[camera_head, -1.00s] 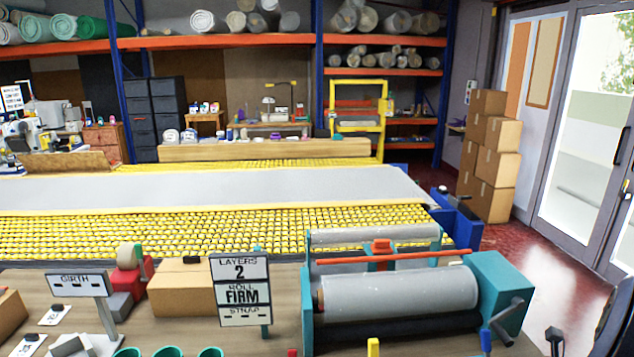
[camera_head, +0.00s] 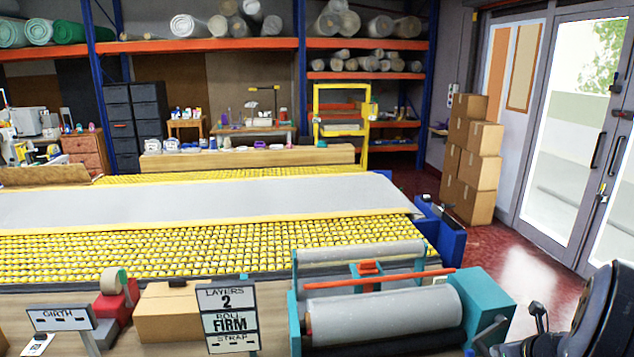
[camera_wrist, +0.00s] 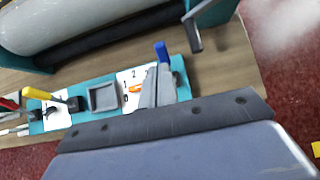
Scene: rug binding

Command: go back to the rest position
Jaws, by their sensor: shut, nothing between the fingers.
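My gripper (camera_wrist: 157,76) shows in the wrist view as two narrow grey fingers close together beyond my dark bolted wrist plate. Nothing shows between them. It appears over a teal tray (camera_wrist: 88,118) on the bench; how high above it I cannot tell. A blue upright handle (camera_wrist: 161,52) shows just past the fingertips. In the head view part of my dark arm (camera_head: 602,312) stands at the lower right, beside the bench; the fingers cannot be made out there.
A teal-framed roller machine (camera_head: 385,312) with a grey roll and a crank stands near my arm. The signboard (camera_head: 228,318) and a cardboard box (camera_head: 168,314) are left of it. The yellow roller table (camera_head: 200,245) lies behind. Red floor (camera_head: 520,275) is open at the right.

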